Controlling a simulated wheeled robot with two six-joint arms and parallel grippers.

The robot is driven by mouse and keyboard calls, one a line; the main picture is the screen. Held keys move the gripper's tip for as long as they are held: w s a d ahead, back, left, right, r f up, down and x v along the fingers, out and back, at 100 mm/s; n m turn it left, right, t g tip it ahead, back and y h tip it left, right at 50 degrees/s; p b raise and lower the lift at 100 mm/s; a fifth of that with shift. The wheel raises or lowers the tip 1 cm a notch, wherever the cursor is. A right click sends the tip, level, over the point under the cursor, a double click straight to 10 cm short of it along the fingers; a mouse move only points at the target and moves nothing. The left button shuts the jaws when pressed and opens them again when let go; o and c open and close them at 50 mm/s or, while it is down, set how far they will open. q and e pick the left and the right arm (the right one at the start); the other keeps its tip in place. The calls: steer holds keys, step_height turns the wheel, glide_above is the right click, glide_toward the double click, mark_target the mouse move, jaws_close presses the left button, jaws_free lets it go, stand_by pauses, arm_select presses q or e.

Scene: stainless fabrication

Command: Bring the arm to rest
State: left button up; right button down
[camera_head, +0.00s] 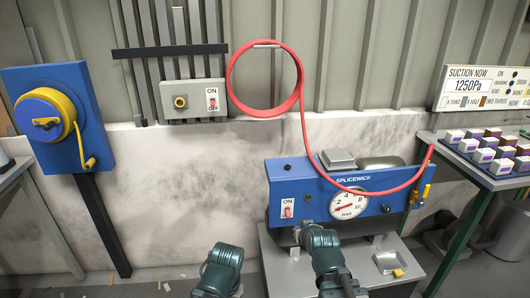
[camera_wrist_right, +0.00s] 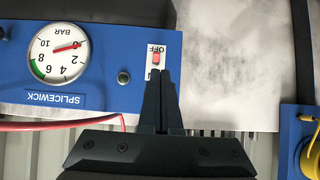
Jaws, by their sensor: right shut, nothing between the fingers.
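My right gripper (camera_head: 298,234) is low in front of the blue SPLICEWICK machine (camera_head: 320,179) in the head view, its arm coming up from below; it is small and dark there. In the right wrist view, which is upside down, its two black fingers (camera_wrist_right: 163,78) are together with nothing between them. They overlap the lower part of the red switch (camera_wrist_right: 156,57) in that picture; I cannot tell whether they touch it. The switch also shows in the head view (camera_head: 287,208), above the gripper. A teal link of my left arm shows at the bottom; my left gripper is not visible.
The machine's gauge (camera_head: 349,205) has its red needle near the low end. A red hose (camera_head: 304,125) loops from the wall and hangs across the machine. A blue reel panel (camera_head: 64,120) stands left; a table with boxes (camera_head: 480,160) stands right. Pale wall lies behind.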

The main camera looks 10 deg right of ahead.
steer(key=s+a+f+n+g+h, duration=0.1)
steer(key=s+a+f+g, duration=0.25)
steer(key=s, duration=0.35)
steer(key=s+a+f+n+g, duration=0.1)
steer(key=s+a+f+g, duration=0.1)
steer(key=s+a+g, duration=0.4)
steer(key=s+a+f+n+g+h, duration=0.1)
steer(key=s+a+f+g, duration=0.15)
steer(key=s, duration=0.55)
step_height(320, 180, up, 17)
steer(key=t+p, duration=0.1)
steer(key=p, duration=1.6)
steer(key=shift+w, duration=0.35)
